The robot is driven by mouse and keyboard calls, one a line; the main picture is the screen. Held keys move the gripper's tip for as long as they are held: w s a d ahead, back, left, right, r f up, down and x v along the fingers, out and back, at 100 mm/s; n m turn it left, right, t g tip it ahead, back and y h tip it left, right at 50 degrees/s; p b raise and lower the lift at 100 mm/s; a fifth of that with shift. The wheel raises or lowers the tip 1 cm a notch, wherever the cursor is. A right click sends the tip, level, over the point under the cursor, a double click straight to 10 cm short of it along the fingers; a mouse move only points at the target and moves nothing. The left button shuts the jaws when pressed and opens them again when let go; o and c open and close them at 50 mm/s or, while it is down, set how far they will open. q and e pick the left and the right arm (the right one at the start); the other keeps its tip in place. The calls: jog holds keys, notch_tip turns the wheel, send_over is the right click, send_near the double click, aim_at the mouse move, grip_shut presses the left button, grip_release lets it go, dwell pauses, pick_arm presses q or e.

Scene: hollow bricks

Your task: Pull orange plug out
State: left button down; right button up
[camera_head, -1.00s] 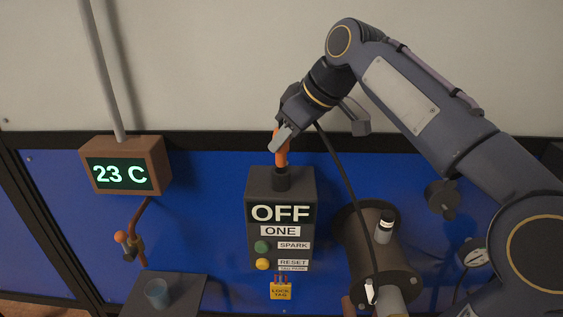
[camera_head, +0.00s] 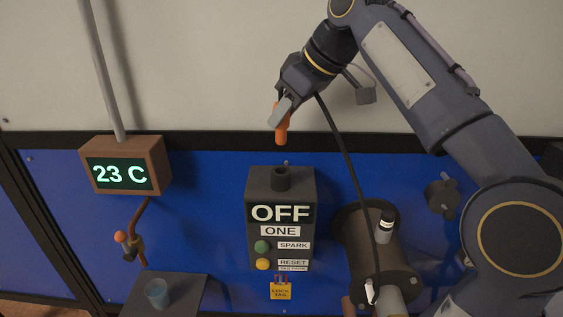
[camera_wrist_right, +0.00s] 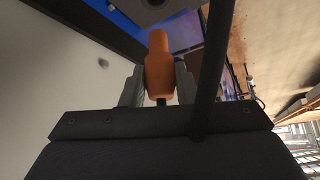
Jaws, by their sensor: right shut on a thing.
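The orange plug (camera_head: 281,134) is in my right gripper (camera_head: 281,110), held above the dark box (camera_head: 254,190) and apart from it. The gripper is shut on the plug's upper part. In the right wrist view the plug (camera_wrist_right: 159,65) stands between the two grey fingers (camera_wrist_right: 158,88). The round socket (camera_head: 281,178) on top of the box is empty. The box's display reads OFF. A black cable runs down from near the right gripper. My left gripper is not in view.
A dark cylinder (camera_head: 352,226) with a flange stands right of the box. At the left are a 23 C display (camera_head: 162,165), a copper pipe with a valve (camera_head: 124,239), and a blue cup (camera_head: 157,294) on a dark shelf (camera_head: 190,286). A yellow lock tag (camera_head: 281,291) hangs below the box.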

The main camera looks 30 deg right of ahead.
jog(key=shift+s, duration=0.1)
jog(key=s+a+r, duration=0.2)
jog(key=s+a, duration=0.1)
jog(key=s, duration=0.2)
dwell(0.6)
jog(key=shift+a, duration=0.1)
dwell(0.4)
